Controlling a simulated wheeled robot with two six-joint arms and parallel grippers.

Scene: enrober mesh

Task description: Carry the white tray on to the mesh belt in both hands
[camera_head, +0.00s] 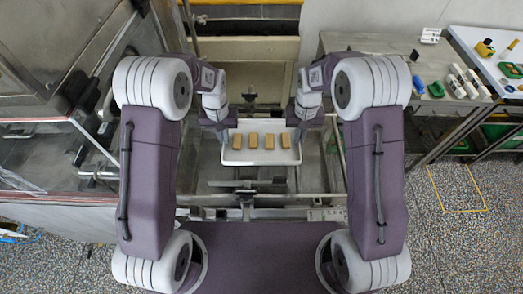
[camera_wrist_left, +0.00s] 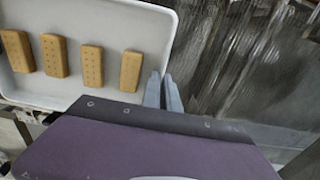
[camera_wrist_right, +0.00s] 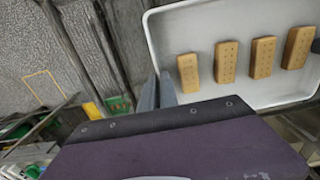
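The white tray (camera_head: 260,158) is a shallow rectangle with raised rims, centred in front of me between my arms. Several tan biscuits (camera_head: 253,141) lie in a row in it. My left gripper (camera_head: 222,128) is at the tray's left end; in the left wrist view its fingers (camera_wrist_left: 162,92) close around the rim. My right gripper (camera_head: 301,128) is at the right end; its fingers (camera_wrist_right: 158,92) close around that rim in the right wrist view. The tray looks about level, above metal framework. I cannot clearly make out a mesh belt.
Metal rails and frame (camera_head: 262,213) lie below and in front of the tray. A pale beige machine panel (camera_head: 250,50) stands behind it. A glass-sided metal machine (camera_head: 50,140) is at the left. A grey table (camera_head: 400,50) with small items is at the right.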

